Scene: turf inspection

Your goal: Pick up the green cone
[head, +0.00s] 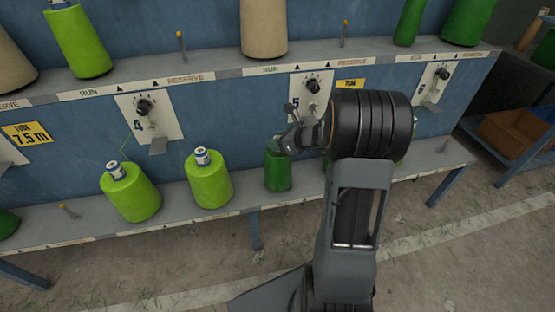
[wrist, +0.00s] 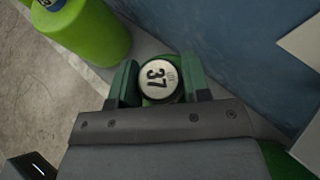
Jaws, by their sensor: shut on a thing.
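The dark green cone (head: 278,172) stands upright on the lower shelf, below the number 5 plate. In the wrist view its round white top marked 37 (wrist: 158,76) sits between the two fingers. My gripper (head: 284,144) comes from the right at the cone's top and is shut on it; it also shows in the wrist view (wrist: 160,84). Part of the cone's top is hidden by the gripper in the head view. The cone's base appears to be on the shelf or very close to it; I cannot tell which.
Two lime green cones (head: 130,192) (head: 209,180) stand to the left on the lower shelf (head: 240,205). The upper shelf (head: 215,74) holds several green and beige cones. Number plates with knobs (head: 150,116) line the blue panel. Another green cone is partly hidden behind my arm.

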